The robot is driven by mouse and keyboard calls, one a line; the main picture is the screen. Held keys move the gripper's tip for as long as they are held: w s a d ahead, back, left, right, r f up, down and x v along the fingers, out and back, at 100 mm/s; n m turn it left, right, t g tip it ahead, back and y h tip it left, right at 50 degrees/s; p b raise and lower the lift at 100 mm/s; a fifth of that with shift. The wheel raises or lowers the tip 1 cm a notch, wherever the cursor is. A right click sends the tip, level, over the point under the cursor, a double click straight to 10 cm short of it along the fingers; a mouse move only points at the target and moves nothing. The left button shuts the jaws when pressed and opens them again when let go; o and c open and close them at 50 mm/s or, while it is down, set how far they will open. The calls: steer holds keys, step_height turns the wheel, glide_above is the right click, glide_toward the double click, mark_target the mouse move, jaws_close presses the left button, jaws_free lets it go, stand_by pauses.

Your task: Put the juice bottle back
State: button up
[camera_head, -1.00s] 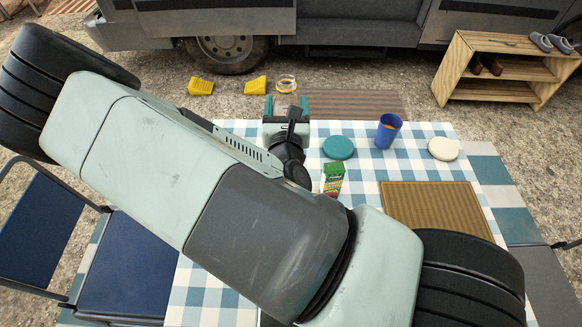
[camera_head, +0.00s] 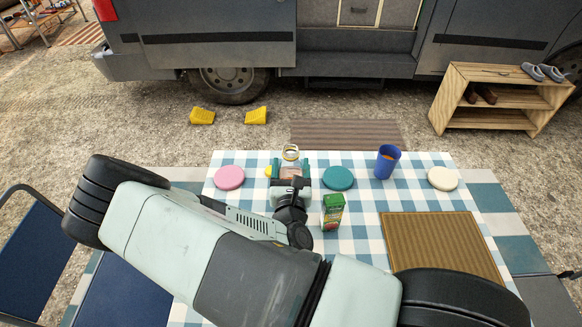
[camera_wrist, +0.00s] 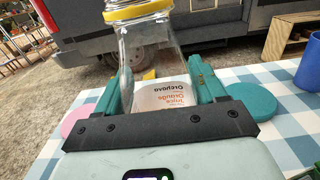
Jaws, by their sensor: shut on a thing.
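The juice bottle (camera_wrist: 148,52) is clear glass with a yellow cap and a white label with orange print. It stands about upright between the fingers of my gripper (camera_wrist: 155,95), which is shut on it. In the head view my gripper (camera_head: 291,172) is over the far part of the table, between a pink disc (camera_head: 229,177) and a teal disc (camera_head: 338,177). The bottle's yellow-ringed top (camera_head: 291,152) shows just beyond it. A bit of a yellow disc (camera_head: 268,171) shows at the gripper's left. The bottle's base is hidden, so I cannot tell whether it touches anything.
The table with the checked cloth (camera_head: 370,220) also holds a blue cup (camera_head: 387,161), a cream disc (camera_head: 442,178), a green carton (camera_head: 332,211) close right of my arm, and a brown ribbed mat (camera_head: 440,245). The van stands behind.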

steer(key=o, duration=1.2)
steer(key=shift+f, duration=0.15)
steer(key=shift+o, duration=0.2)
steer(key=shift+r, duration=0.2)
steer(key=s, duration=0.7)
steer(key=shift+s, duration=0.25)
